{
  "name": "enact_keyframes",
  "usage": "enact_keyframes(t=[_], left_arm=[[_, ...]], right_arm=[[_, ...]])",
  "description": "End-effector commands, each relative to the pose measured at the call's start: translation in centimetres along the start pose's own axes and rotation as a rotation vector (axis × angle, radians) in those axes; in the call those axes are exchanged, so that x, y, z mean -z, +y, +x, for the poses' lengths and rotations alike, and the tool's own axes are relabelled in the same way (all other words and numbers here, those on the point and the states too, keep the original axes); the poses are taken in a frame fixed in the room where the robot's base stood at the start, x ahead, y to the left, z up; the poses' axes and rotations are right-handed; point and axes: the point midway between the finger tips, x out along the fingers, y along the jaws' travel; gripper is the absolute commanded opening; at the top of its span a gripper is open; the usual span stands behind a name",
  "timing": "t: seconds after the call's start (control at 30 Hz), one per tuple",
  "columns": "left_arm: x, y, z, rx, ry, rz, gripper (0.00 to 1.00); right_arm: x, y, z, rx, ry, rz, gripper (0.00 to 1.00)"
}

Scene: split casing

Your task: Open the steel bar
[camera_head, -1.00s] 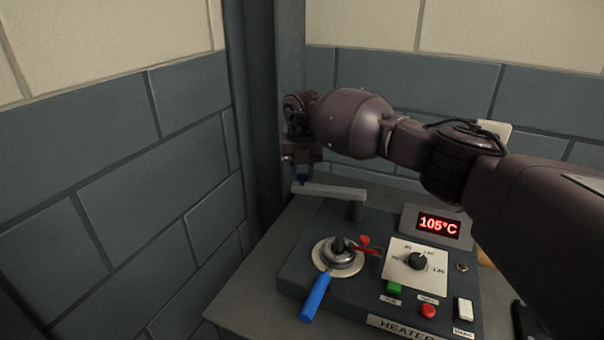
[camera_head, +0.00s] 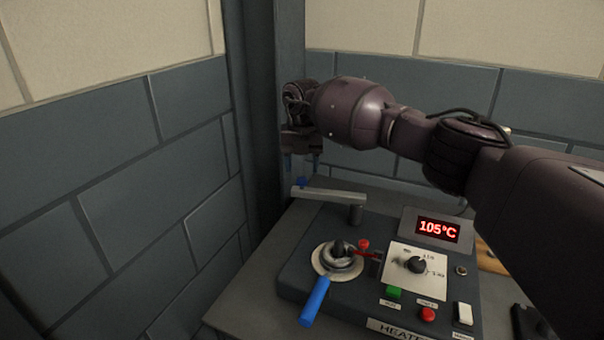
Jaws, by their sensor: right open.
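The steel bar (camera_head: 328,195) is a grey lever on a short post at the back left of the heater box (camera_head: 300,262). It points left, and a small blue piece (camera_head: 302,183) shows at its left end. My right gripper (camera_head: 302,163) hangs above and behind that left end, its fingers pointing down and apart. It is open and empty, and appears clear of the bar. My left gripper is not in view.
The box carries a blue-handled lever (camera_head: 315,301), a red-tipped lever (camera_head: 364,246), a dial (camera_head: 417,265), a 105°C display (camera_head: 438,229) and several buttons. A grey column (camera_head: 262,110) and block walls stand close behind and left.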

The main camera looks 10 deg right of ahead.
Motion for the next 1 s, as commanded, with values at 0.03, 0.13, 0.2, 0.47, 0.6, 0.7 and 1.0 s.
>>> enact_keyframes(t=[0.03, 0.13, 0.2, 0.47, 0.6, 0.7, 1.0], left_arm=[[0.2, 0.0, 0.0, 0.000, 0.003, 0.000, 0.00], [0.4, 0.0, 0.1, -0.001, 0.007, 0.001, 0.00], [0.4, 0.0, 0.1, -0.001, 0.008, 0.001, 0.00], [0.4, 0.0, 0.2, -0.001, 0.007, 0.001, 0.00], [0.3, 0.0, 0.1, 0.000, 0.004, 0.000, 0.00], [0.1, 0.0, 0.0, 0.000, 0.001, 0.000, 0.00], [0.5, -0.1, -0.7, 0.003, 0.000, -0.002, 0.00]], right_arm=[[0.0, 0.0, -1.3, -0.001, -0.003, -0.001, 0.55], [0.0, 0.1, -3.1, -0.001, -0.004, -0.001, 0.55], [0.0, 0.0, -4.3, 0.000, -0.002, 0.000, 0.55], [0.0, 0.0, -7.0, 0.000, -0.001, 0.000, 0.55], [0.0, 0.0, -7.4, 0.000, 0.000, 0.000, 0.55], [0.0, 0.0, -7.5, -0.001, 0.000, 0.000, 0.55], [0.2, 0.0, -8.9, -0.003, -0.011, 0.000, 0.55]])
